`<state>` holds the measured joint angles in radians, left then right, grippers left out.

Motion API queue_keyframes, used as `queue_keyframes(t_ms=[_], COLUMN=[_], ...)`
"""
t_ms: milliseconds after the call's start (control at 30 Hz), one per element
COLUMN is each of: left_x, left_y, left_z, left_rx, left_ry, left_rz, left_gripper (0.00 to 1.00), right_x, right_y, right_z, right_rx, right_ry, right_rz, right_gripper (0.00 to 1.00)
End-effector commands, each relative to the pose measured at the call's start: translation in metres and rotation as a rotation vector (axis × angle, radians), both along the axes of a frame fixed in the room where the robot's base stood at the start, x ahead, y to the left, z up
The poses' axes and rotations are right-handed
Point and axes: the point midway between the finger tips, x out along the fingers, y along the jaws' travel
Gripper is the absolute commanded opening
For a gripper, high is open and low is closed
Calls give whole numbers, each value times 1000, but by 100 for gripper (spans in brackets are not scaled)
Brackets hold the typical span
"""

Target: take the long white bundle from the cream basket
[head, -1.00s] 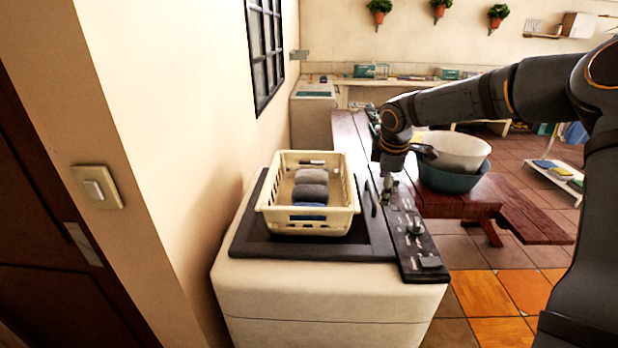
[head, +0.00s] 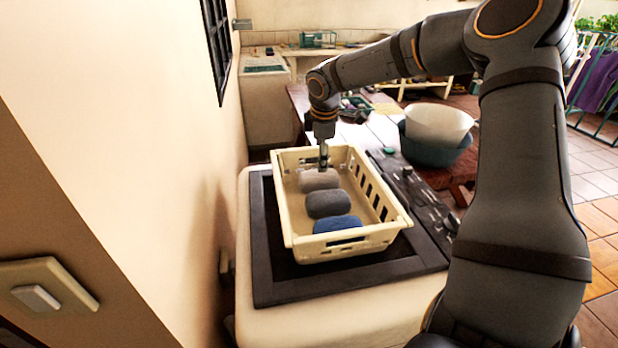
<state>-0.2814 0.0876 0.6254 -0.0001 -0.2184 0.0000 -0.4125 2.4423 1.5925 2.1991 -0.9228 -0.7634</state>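The cream basket (head: 360,236) sits on top of the washing machine. Three rolled bundles lie in a row in it: a pale grey one (head: 318,181) at the far side, a darker grey one (head: 329,204) in the middle and a blue one (head: 338,224) at the near side. None looks clearly white; the pale grey one is the lightest. My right gripper (head: 323,160) points down at the far end of the basket, right by the pale grey bundle. Whether its fingers touch that bundle or are open is too small to tell. My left gripper is out of view.
The washing machine (head: 300,318) has a dark lid and a control panel (head: 420,205) right of the basket. A white basin (head: 438,127) rests in a teal one (head: 434,151) on the wooden table behind. A wall stands close on the left.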

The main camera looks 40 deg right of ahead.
Motion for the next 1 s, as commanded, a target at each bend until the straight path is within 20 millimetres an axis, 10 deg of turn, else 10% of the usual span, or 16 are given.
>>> queue_keyframes(t_ms=[267,600,1000], left_x=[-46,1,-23], left_y=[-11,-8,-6], left_z=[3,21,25], left_rx=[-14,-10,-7], left_ry=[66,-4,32], left_rz=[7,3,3], left_gripper=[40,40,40], right_x=[9,14,22], right_y=[-8,-10,-14], right_z=[-42,-67,-99], right_rx=[0,-1,0], right_ry=[5,6,0], right_rz=[-1,-1,1], right_gripper=[79,79,79])
